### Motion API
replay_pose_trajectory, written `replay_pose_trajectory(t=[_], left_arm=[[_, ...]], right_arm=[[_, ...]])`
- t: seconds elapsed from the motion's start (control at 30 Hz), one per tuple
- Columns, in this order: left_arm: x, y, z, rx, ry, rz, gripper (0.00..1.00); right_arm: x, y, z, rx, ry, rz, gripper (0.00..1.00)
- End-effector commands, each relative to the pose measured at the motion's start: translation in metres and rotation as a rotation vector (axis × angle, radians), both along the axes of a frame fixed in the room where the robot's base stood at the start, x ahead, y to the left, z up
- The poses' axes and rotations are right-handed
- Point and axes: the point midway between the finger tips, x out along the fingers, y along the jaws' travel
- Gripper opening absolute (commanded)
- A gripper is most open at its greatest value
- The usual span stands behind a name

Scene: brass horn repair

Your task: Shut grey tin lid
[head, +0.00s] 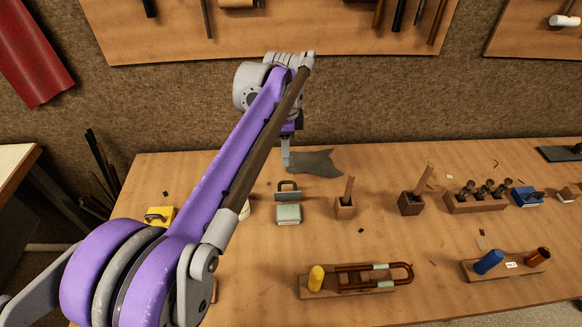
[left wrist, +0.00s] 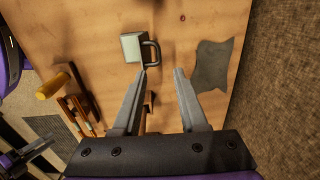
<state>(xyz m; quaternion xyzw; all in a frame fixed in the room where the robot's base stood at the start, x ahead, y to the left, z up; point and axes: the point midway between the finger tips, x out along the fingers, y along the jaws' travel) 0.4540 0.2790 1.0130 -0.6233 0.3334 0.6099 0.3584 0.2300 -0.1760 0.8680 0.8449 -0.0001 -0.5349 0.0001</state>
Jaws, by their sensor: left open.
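The grey tin (head: 288,214) sits on the bench, left of its middle. Its lid (head: 287,195) stands up open at the tin's back edge, with a dark loop handle. In the left wrist view the tin (left wrist: 132,47) is above the fingers, with the dark handle (left wrist: 153,53) on its right. My left gripper (head: 286,158) is above and behind the tin in the head view, pointing down. In its wrist view the two fingers (left wrist: 161,73) are apart with nothing between them. A purple and grey part, likely my right arm, shows at lower left there; its jaws are unclear.
A grey flat scrap (head: 316,163) lies behind the tin. Wooden blocks (head: 345,207) with upright tools stand to its right. A yellow tin (head: 160,216) is at left, and a yellow-handled fixture (head: 317,280) is in front. Bench stays clear between them.

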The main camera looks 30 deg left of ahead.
Motion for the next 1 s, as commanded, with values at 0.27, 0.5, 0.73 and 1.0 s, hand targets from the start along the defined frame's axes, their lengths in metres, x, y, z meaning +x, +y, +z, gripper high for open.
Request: replay_pose_trajectory(t=[0.27, 0.5, 0.73, 1.0], left_arm=[[0.002, 0.001, -0.052, 0.000, -0.001, 0.001, 0.42], [0.003, 0.002, -0.088, 0.000, -0.001, 0.001, 0.42], [0.003, 0.002, -0.100, 0.000, -0.001, 0.002, 0.42], [0.003, 0.002, -0.100, 0.000, -0.001, 0.002, 0.33]], right_arm=[[-0.001, 0.000, -0.007, 0.000, 0.002, 0.000, 0.50], [-0.002, 0.000, -0.010, 0.000, 0.003, 0.000, 0.50], [-0.002, 0.000, -0.011, 0.000, 0.004, 0.000, 0.50], [-0.002, 0.000, -0.011, 0.000, 0.004, 0.000, 0.50]])
